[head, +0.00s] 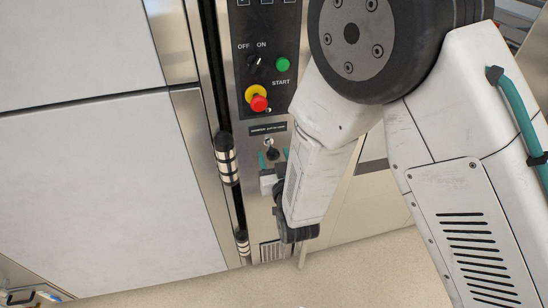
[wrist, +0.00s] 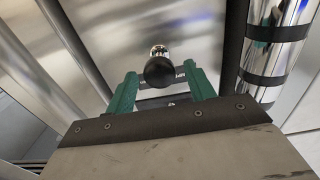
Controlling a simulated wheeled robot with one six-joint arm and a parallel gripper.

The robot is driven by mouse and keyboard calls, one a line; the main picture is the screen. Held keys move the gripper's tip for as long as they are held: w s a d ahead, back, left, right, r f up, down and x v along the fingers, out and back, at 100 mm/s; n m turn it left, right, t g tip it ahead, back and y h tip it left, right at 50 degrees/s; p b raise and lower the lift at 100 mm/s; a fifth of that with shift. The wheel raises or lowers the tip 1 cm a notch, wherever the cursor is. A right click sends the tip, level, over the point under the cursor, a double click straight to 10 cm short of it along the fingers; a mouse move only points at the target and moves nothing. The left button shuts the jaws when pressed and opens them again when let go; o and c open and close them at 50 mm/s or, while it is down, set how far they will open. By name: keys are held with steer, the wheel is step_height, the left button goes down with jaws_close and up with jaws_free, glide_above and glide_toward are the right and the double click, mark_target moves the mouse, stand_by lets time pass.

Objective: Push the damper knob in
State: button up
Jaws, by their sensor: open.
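The damper knob (wrist: 160,71) is a black ball on a short chrome stem, standing out from a steel panel. The fingers are apart, and no contact with the knob is visible. In the head view the dark knob (head: 272,154) sits below a small black label, with my gripper (head: 274,160) in front of and just below it. My arm hides part of the panel there. How far the stem stands out is hard to tell.
Above the knob is a black control panel (head: 268,45) with an OFF/ON switch, a green START button (head: 283,64) and a red emergency stop (head: 259,103). A black-and-chrome vertical handle (head: 226,158) stands close to the left, also in the wrist view (wrist: 276,45) at right.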

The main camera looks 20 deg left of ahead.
mark_target(273, 157)
jaws_close()
steer(key=shift+x, duration=1.35)
jaws_free()
steer(key=shift+a, duration=0.1)
steer(key=shift+v, duration=3.95)
